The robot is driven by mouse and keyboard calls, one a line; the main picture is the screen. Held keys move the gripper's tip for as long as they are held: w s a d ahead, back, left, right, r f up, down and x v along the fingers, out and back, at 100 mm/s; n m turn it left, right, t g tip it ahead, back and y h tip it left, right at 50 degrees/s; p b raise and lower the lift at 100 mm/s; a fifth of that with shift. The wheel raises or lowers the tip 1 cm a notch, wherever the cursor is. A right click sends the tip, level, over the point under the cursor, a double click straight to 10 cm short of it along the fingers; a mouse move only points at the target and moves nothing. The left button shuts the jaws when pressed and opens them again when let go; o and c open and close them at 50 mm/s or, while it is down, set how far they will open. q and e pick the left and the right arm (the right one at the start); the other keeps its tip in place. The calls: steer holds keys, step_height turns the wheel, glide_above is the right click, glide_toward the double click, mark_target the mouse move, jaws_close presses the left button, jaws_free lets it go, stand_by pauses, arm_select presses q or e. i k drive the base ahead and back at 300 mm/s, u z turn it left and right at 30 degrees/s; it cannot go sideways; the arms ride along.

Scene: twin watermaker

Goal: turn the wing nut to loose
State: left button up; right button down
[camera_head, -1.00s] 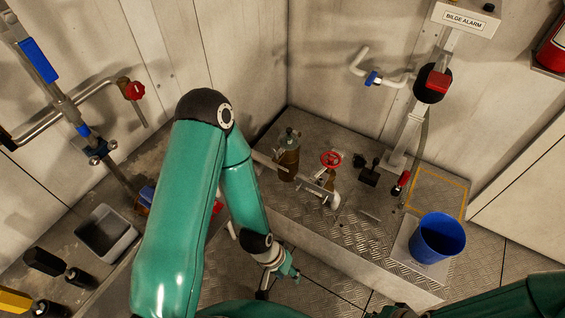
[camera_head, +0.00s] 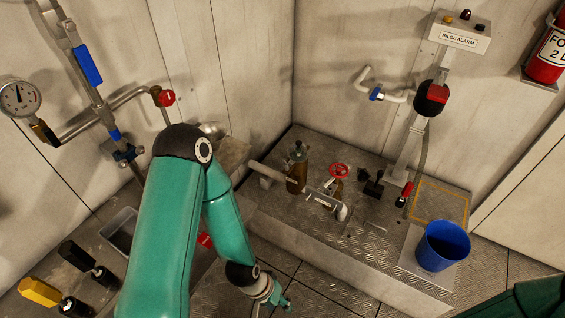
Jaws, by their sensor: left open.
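A brass-coloured canister (camera_head: 297,172) with a darker top stands on the raised metal platform, near the corner of the walls. A small part shows on top of it, but it is too small to tell whether it is the wing nut. My left gripper (camera_head: 283,304) points down at the bottom of the picture, in front of the platform and well apart from the canister. It is open, and I see nothing in it. My right arm shows only as a teal link at the bottom right; its gripper is out of view.
A red handwheel valve (camera_head: 338,171) on a pipe stands just right of the canister. A blue bucket (camera_head: 443,247) is at the platform's right. A bilge alarm box (camera_head: 459,35) tops a post. Pipes with a red valve knob (camera_head: 166,97) and a gauge (camera_head: 18,97) line the left wall.

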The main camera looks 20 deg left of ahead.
mark_target(287, 165)
steer(key=u, duration=0.05)
steer(key=i, duration=0.9)
steer(key=z, duration=0.1)
